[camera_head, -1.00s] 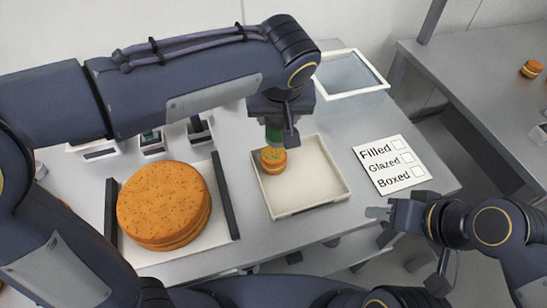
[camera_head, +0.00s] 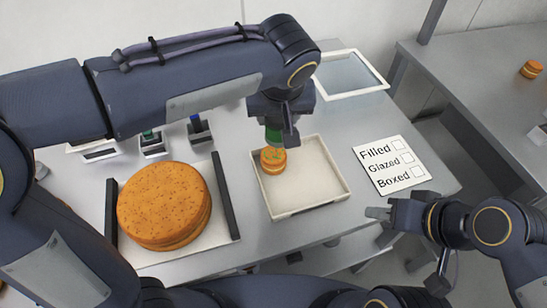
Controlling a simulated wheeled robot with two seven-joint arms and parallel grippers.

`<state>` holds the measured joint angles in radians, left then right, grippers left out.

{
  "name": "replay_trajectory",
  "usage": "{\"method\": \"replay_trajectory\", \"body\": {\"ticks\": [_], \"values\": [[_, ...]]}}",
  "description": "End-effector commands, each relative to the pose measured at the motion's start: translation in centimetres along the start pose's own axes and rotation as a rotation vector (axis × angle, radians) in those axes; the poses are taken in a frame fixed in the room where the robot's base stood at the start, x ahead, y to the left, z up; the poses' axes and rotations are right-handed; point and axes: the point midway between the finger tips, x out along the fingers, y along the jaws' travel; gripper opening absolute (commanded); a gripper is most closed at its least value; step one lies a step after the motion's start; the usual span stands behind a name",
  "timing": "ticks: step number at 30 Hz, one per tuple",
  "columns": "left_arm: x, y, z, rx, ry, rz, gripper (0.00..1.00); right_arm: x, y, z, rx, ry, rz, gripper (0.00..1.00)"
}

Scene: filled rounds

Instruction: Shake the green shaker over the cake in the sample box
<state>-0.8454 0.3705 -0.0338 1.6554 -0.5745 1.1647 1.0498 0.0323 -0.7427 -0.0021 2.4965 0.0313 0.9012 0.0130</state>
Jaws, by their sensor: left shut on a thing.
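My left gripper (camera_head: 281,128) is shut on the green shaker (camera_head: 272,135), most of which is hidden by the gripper. It holds the shaker just above the small cake (camera_head: 273,161). The small cake is a filled round with green specks on top, standing in the back left part of the sample box (camera_head: 320,197), a shallow cream open box. My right gripper (camera_head: 378,214) is at the right, beyond the table's front edge and away from the box; whether its fingers are apart is unclear.
A large round cake (camera_head: 163,203) sits on a white board between two dark rails at the left. Small holders (camera_head: 153,147) stand behind it. A checklist card (camera_head: 391,167) lies right of the box, a white-framed tray (camera_head: 350,75) behind. Another table (camera_head: 480,70) holds small cakes.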

Motion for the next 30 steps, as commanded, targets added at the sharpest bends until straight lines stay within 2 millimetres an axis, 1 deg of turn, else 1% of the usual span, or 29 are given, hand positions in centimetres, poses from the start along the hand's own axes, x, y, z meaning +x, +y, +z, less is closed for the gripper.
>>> {"method": "replay_trajectory", "body": {"ticks": [3, 24, 30], "values": [[-0.7, 0.0, -0.3, 0.000, 0.001, 0.001, 0.24, -0.5, -0.2, -0.3, 0.000, 0.000, 0.000, 0.36], [-4.0, 0.0, -1.7, 0.000, 0.001, 0.001, 0.24, -2.8, -1.3, -1.4, 0.000, 0.000, 0.000, 0.36], [-4.5, 0.0, -1.9, 0.000, 0.001, 0.001, 0.24, -3.1, -1.4, -1.6, 0.000, 0.000, 0.000, 0.36]]}}
